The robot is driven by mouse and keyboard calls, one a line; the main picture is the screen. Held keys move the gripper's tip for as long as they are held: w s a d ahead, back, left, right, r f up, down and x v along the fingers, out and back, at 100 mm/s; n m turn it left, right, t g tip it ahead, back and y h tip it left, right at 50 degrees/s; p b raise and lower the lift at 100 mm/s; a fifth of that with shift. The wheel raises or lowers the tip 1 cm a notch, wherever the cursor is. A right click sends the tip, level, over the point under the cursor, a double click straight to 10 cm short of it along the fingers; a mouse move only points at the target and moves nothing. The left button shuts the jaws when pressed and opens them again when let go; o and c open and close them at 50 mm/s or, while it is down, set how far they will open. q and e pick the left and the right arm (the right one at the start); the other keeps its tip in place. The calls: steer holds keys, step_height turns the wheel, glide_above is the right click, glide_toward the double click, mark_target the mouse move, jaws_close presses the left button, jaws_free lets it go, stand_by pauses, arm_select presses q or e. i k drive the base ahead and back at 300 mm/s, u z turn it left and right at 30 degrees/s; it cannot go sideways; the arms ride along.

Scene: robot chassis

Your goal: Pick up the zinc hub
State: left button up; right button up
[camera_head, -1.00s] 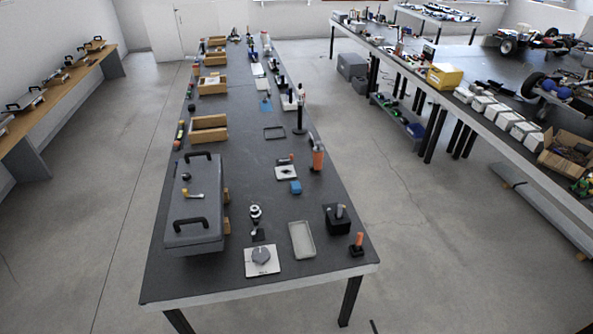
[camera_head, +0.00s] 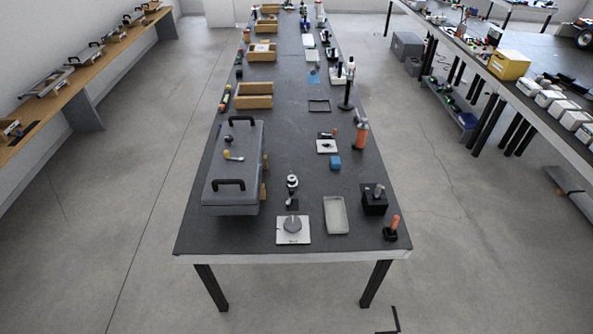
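A grey rounded hub-like piece (camera_head: 292,224) sits on a square white plate (camera_head: 303,238) near the front edge of the long dark table. Just behind it stands a small silvery metal part (camera_head: 292,184) by a small black block (camera_head: 291,204). I cannot tell for sure which of the two is the zinc hub. Neither gripper shows in the head view.
The dark table (camera_head: 300,140) stands ahead, with a grey case (camera_head: 219,197) at left, an empty grey tray (camera_head: 336,215), a black block (camera_head: 374,204) and an orange-handled tool (camera_head: 392,227) at right.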

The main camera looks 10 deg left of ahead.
mark_target(292, 182)
steer(key=z, duration=0.15)
steer(key=k, duration=0.4)
steer(key=u, duration=0.95)
steer(key=i, duration=1.4)
steer(key=z, duration=0.3)
